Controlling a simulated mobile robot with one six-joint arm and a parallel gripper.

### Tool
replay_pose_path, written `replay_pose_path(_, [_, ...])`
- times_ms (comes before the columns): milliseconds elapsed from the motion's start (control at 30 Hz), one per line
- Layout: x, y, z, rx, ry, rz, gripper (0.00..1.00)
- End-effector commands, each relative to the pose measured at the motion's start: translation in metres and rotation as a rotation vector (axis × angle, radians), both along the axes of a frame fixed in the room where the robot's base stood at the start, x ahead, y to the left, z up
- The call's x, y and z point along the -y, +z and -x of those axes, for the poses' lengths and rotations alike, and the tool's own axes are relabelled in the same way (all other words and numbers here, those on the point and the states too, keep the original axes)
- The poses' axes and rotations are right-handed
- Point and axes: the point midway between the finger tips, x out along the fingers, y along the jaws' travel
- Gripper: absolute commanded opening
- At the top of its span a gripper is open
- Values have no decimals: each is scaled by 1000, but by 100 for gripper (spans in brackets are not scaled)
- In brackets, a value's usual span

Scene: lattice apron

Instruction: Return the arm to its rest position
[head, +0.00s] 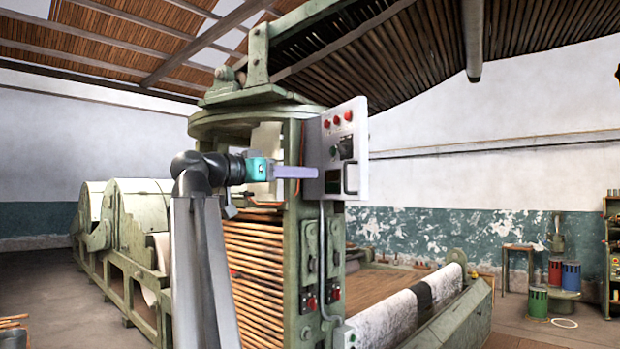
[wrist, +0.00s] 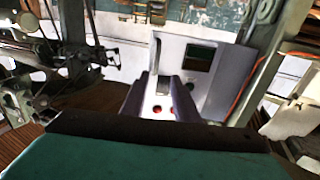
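My gripper (head: 317,172) is at the end of my raised arm, in the middle of the head view. Its pale lavender fingers point right, toward the grey control panel (head: 336,122). In the wrist view, my gripper (wrist: 161,78) shows two fingers with a narrow gap between them, and the white panel face (wrist: 226,75) shows beyond. Nothing is seen held in the gap. Whether the fingertips touch the panel cannot be told.
The panel has red buttons (head: 337,119), a dark screen (wrist: 200,57) and a handle (head: 350,178). It hangs on a tall green machine frame (head: 292,250) close to my arm. A roller (head: 388,318) lies at lower right. Drums (head: 571,275) stand far right.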

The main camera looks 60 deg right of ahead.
Motion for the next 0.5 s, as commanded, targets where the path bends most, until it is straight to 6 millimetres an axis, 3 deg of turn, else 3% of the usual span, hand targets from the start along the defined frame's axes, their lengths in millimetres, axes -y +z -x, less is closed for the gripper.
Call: replay_pose_path(500, [-8, 0, -3, 0, -1, 0, 28])
